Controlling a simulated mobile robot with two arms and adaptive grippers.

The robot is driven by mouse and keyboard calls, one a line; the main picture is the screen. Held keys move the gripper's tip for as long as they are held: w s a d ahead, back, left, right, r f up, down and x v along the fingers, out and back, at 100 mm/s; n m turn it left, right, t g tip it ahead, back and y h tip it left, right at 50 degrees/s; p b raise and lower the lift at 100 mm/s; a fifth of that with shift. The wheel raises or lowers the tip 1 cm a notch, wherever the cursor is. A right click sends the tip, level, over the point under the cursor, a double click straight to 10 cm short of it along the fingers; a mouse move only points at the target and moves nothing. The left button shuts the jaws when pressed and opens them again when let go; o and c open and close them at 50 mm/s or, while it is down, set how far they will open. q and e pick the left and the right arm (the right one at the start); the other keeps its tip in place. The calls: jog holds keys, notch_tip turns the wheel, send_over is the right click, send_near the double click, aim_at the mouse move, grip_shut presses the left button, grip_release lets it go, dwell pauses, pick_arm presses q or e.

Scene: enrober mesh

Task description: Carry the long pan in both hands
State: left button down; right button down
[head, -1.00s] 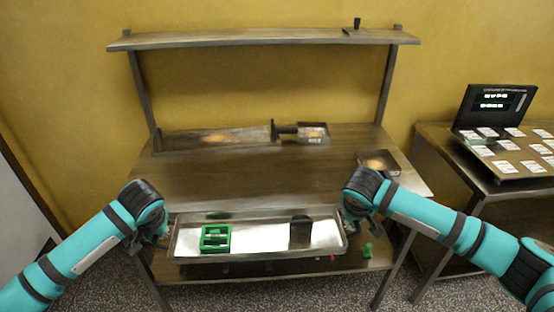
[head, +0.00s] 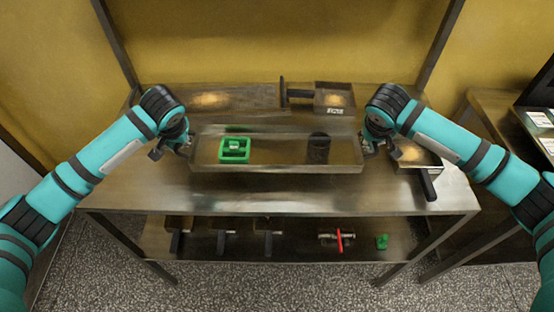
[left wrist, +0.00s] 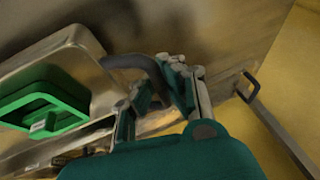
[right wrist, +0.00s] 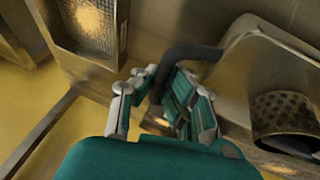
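The long pan (head: 275,158) is a shallow metal tray lying level over the middle of the worktable; I cannot tell whether it touches the top. A green square frame (head: 235,150) and a dark perforated piece (head: 318,150) are in it. My left gripper (head: 183,146) is at its left end, closed around a dark curved handle (left wrist: 138,68). My right gripper (head: 371,142) is at its right end, closed around the other handle (right wrist: 184,56). The fingers partly hide both handles.
Behind the pan are a flat tray (head: 207,98) and a small handled box (head: 334,98). Another handled pan (head: 418,158) lies by my right gripper. The worktable (head: 265,192) is bare in front. Several handled items and a green piece (head: 382,241) are on the lower shelf.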

pick_arm(q)
jog(key=shift+s+d+r, duration=0.15)
jog(key=shift+s+r, duration=0.05)
jog(key=shift+s, duration=0.1)
pick_arm(e)
jog(key=shift+s+a+r, duration=0.2)
jog(key=shift+a+r, duration=0.05)
pick_arm(q)
jog(key=shift+f, duration=0.1)
